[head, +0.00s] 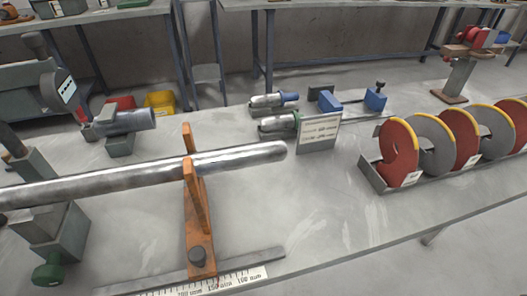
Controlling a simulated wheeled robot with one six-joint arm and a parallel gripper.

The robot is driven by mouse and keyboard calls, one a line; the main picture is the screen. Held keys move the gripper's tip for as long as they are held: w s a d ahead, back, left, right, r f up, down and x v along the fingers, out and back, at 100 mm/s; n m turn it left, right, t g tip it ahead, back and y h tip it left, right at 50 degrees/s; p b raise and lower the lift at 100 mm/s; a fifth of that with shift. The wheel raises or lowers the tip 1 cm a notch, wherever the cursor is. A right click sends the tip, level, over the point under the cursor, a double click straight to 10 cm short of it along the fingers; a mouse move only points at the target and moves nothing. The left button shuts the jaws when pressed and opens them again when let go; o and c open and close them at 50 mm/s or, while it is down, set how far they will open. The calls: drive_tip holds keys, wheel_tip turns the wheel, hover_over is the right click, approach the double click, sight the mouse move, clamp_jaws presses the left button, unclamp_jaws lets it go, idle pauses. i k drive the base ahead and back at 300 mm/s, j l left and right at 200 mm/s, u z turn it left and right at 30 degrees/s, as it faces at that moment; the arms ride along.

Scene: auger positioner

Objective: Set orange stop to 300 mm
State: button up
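The orange stop (200,228) stands upright on a flat grey rail (262,259) along the front of the bench. Two orange uprights rise from it, and a steel tube (240,160) passes between them. A dark knob (197,256) sits on its foot. A white scale (236,280) runs below the rail, with marks that seem to read 200, 150 and 100 mm from left to right. The stop's foot is near the 150 to 200 mm marks; the exact reading is unclear. The 300 mm mark is not visible. My gripper is not in view.
Red and grey auger flights (397,150) stand in a rack at right. A label plate (319,132) and metal cylinders (272,101) are at the back. A clamp block with a green knob (48,272) is at front left.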

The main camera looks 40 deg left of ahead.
sight(202, 265)
drive_tip(key=i+l+u, duration=0.2)
drive_tip(key=l, duration=0.15)
drive_tip(key=i+l+u, duration=0.2)
drive_tip(key=l, duration=0.15)
drive_tip(key=l+u, duration=0.2)
drive_tip(key=l, duration=0.15)
drive_tip(key=i+l+u, duration=0.2)
drive_tip(key=l, duration=0.2)
drive_tip(key=l+u, duration=0.2)
drive_tip(key=l, duration=0.2)
drive_tip(key=l+u, duration=0.65)
drive_tip(key=k+j+u, duration=0.1)
drive_tip(key=u, duration=0.25)
drive_tip(key=j+u, duration=0.25)
drive_tip(key=u, duration=0.15)
drive_tip(key=k+j+u, duration=0.1)
drive_tip(key=j+u, duration=0.25)
drive_tip(key=l, duration=0.15)
